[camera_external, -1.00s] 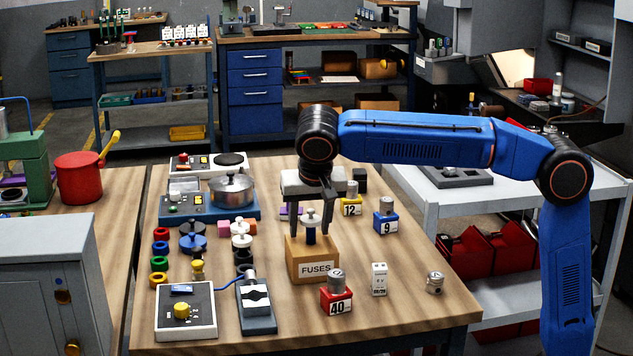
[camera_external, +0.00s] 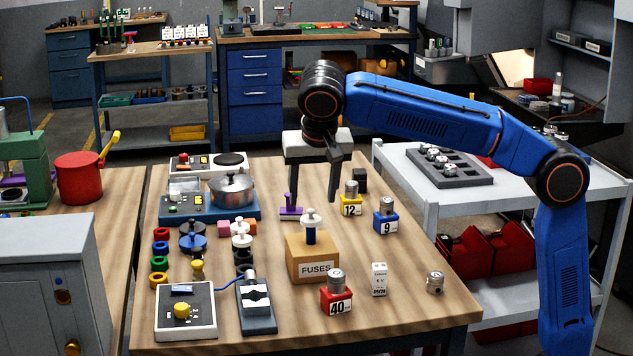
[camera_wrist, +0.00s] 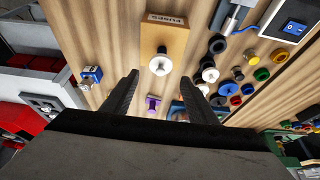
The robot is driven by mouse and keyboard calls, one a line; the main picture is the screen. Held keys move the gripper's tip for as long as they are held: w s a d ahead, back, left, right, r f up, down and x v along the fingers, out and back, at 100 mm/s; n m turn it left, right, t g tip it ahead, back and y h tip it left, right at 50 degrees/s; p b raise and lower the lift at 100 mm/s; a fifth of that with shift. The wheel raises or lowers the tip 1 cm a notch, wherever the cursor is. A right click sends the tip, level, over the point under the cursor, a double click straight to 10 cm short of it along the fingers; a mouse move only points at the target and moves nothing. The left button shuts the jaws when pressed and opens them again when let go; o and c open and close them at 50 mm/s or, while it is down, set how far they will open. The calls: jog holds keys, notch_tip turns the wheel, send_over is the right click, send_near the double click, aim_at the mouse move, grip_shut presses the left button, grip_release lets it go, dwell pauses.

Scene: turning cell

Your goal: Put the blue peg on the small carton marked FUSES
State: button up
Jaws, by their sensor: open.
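The small carton marked FUSES (camera_external: 314,262) stands on the wooden table. The blue peg (camera_external: 310,237), with a white round top, stands upright on the carton. In the wrist view the peg's white top (camera_wrist: 161,66) shows over the carton (camera_wrist: 163,38). My gripper (camera_external: 313,198) is open and empty, above and behind the carton, apart from the peg. In the wrist view my gripper's fingers (camera_wrist: 165,90) are spread wide with nothing between them touching. A purple peg (camera_external: 291,205) stands on the table behind the carton, near one finger.
A red block marked 40 (camera_external: 337,301) stands in front of the carton. Blocks marked 12 (camera_external: 351,206) and 9 (camera_external: 386,220) stand to the right. A pot (camera_external: 231,187) on a blue unit and several coloured rings are at the left.

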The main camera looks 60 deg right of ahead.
jog(key=shift+v, duration=1.15)
